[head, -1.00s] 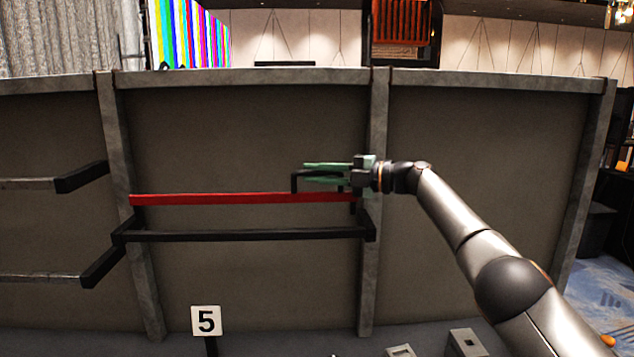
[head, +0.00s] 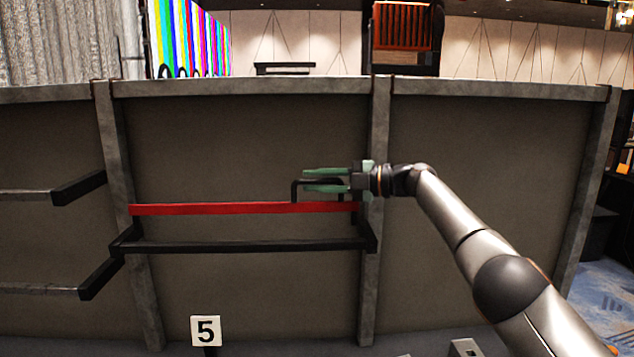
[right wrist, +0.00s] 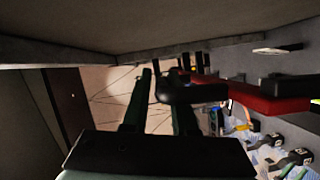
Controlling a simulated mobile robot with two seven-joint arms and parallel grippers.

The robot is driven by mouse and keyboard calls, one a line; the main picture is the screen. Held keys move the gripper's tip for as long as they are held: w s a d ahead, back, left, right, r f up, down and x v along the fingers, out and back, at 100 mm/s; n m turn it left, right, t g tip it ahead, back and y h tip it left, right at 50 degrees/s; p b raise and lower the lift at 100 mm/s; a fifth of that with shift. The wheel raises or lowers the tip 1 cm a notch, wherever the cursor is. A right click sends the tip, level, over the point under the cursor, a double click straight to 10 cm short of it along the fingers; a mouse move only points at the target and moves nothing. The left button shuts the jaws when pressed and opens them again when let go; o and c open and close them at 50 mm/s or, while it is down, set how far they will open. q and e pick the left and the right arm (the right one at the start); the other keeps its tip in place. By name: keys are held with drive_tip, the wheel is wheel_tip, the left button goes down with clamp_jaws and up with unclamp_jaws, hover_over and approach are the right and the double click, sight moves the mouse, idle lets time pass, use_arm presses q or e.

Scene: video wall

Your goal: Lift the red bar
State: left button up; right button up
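The red bar (head: 220,209) lies level across the middle wall panel, just above a black bar (head: 240,246). It also shows in the right wrist view (right wrist: 255,98). A black handle (head: 294,190) rises at its right part. My right gripper (head: 325,180) is at this handle, above the right end of the red bar. Its two green fingers are apart, one above and one below the handle's top in the head view. In the right wrist view a dark rounded part (right wrist: 176,87) overlaps one finger; contact cannot be told. My left gripper is not in view.
A grey-framed wall (head: 480,150) stands behind the bars. Black-ended brackets (head: 78,188) stick out at the left. The panel right of the middle post is bare behind my right arm.

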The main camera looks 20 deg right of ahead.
drive_tip(key=shift+o, duration=1.4)
drive_tip(key=shift+s+d+f+b, duration=0.15)
drive_tip(key=shift+s+d+b, duration=0.1)
drive_tip(key=shift+d+b, duration=0.15)
drive_tip(key=b+v, duration=0.2)
drive_tip(key=v, duration=0.9)
drive_tip(key=shift+s+d+b, duration=0.15)
drive_tip(key=shift+s+b, duration=0.15)
drive_tip(key=shift+b, duration=0.05)
